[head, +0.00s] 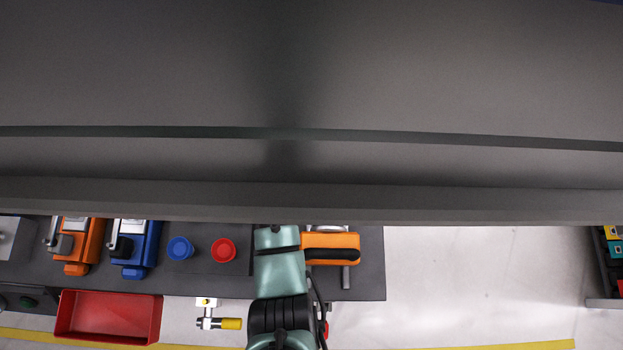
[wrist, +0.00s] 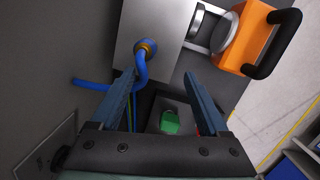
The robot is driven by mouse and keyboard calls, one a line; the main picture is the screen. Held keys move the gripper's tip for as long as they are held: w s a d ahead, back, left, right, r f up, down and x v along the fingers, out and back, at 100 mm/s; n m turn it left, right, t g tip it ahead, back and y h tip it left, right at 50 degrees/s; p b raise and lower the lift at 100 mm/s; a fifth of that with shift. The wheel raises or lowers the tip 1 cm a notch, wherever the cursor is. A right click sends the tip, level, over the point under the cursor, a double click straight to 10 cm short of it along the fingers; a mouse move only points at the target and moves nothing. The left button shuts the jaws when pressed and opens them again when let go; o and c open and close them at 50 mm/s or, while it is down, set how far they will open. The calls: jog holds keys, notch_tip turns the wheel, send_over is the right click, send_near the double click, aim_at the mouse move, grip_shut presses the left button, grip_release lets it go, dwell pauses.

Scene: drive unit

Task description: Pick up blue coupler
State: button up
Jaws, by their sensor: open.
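In the wrist view a blue coupler (wrist: 146,47) with an orange-brown ring sits at the edge of a grey metal block. A blue hose (wrist: 98,84) bends from it down and to the left. My gripper (wrist: 158,74) is open, with nothing held between its fingers. The coupler lies just beyond the fingertips, nearer the left finger. I cannot tell whether the hose touches that finger. In the head view my gripper and the coupler are not visible; a large grey surface covers the upper part.
An orange unit with a black handle (wrist: 272,45) stands right of the metal block (wrist: 158,20). A green object (wrist: 170,122) shows between the fingers, lower down. In the head view a blue round piece (head: 180,248), a red round piece (head: 223,250) and a red bin (head: 108,317) are left of my arm.

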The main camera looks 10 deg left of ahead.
jog(key=f, duration=0.2)
jog(key=w+f, duration=0.1)
jog(key=f, duration=0.1)
jog(key=w+f+p, duration=0.1)
jog(key=f, duration=0.2)
jog(key=shift+w+a, duration=0.15)
jog(key=shift+w, duration=0.1)
jog(key=shift+w+d+f, duration=0.2)
jog(key=shift+w+d, duration=0.05)
jog(key=shift+d, duration=0.45)
jog(key=shift+s+f+g, duration=0.1)
jog(key=shift+g, duration=0.2)
grip_shut()
